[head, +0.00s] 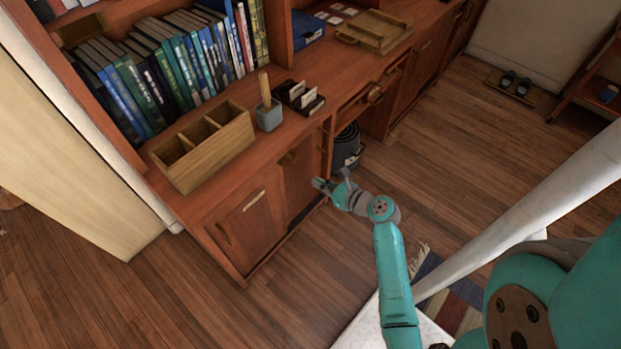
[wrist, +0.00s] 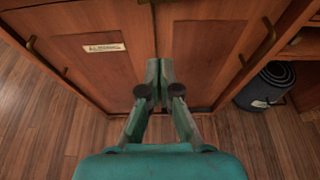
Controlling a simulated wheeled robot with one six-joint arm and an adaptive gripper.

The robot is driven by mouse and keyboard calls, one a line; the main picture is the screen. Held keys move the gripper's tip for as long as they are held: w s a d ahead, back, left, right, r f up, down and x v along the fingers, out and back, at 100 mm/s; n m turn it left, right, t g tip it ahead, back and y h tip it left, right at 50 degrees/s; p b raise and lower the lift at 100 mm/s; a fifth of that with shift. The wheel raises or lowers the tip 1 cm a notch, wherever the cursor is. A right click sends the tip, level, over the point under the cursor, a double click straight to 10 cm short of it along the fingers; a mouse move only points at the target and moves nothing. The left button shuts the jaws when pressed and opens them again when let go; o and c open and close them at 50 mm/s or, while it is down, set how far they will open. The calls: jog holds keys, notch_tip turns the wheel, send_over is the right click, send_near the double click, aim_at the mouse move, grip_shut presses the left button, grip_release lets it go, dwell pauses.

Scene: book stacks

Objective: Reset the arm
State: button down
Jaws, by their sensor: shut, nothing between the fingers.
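My gripper (head: 328,184) is at the end of my teal arm, in front of the wooden cabinet's lower doors in the head view. In the wrist view my gripper (wrist: 160,80) has its fingers together with nothing between them. It points at the seam between two closed cabinet doors (wrist: 95,60). Whether the fingertips touch the doors cannot be told. My arm is extended out from the lower right of the head view.
The cabinet top holds a divided wooden box (head: 205,148), a grey cup (head: 269,117) and a dark card holder (head: 300,98). Books (head: 180,70) fill the shelf above. A dark rolled item (wrist: 265,85) stands in the opening to the right. Wooden floor (head: 470,160) is open at right.

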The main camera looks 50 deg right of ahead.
jog(key=shift+s+r, duration=0.2)
jog(key=shift+s, duration=0.4)
jog(key=shift+a, duration=0.1)
jog(key=s+a+f+n+g+h, duration=0.2)
jog(key=s+a+f+n, duration=0.1)
jog(key=s+a+n, duration=1.1)
jog(key=s+a+r+n+t, duration=0.1)
jog(key=s+a+r+n, duration=0.3)
jog(key=s+r+n, duration=0.3)
jog(key=s+a+r+n+t+y, duration=0.1)
jog(key=s+a+r+n, duration=0.3)
jog(key=s+r+n, duration=0.4)
notch_tip(320, 180, up, 4)
jog(key=n, duration=0.6)
jog(key=shift+s+a+n+t+y, duration=0.2)
jog(key=shift+n+t+y, duration=0.1)
jog(key=shift+t, duration=0.1)
